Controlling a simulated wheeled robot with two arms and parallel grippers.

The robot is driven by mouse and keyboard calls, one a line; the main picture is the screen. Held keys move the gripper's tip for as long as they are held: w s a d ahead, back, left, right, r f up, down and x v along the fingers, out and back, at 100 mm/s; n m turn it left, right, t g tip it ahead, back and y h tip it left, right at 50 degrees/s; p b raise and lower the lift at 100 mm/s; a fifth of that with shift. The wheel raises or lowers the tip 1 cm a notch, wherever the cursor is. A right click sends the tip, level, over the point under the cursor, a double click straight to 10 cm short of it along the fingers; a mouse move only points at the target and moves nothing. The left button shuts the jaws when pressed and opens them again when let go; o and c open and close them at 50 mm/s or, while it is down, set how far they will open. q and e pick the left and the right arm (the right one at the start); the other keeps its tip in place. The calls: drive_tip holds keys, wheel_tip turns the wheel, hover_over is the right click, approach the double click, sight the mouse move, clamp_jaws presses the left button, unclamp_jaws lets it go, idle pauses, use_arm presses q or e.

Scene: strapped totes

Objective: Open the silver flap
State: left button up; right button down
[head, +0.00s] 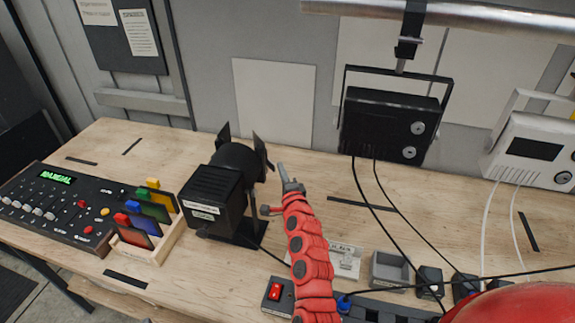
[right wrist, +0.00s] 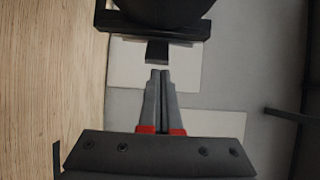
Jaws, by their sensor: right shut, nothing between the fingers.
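A black stage lamp (head: 212,195) stands on the wooden table with its round front facing back and right. Dark flaps show at its front, one at the left (head: 223,135) and one at the right (head: 262,152). Neither looks clearly silver. My right gripper (head: 282,170) is shut and empty, just right of the right flap. In the right wrist view, the shut fingertips (right wrist: 160,73) point at a small dark tab (right wrist: 157,52) on a black flap edge (right wrist: 155,25), with a narrow apparent gap. Whether they touch is unclear. My left gripper is out of view.
A control panel (head: 60,207) and a wooden rack of coloured cards (head: 162,247) lie left. A black lamp (head: 392,122) hangs from a rail, and a white one (head: 535,150) is at right.

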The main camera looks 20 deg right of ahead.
drive_tip(key=shift+w+f, duration=0.1)
drive_tip(key=shift+f, duration=0.05)
drive_tip(key=shift+a, duration=0.1)
drive_tip(key=shift+s+a+b, duration=0.25)
drive_tip(key=shift+a+b, duration=0.05)
drive_tip(key=shift+a, duration=0.1)
idle(0.5)
drive_tip(key=shift+s+a+b, duration=0.15)
drive_tip(key=shift+a+b, duration=0.15)
drive_tip(key=shift+a, duration=1.35)
drive_tip(key=shift+b, duration=0.3)
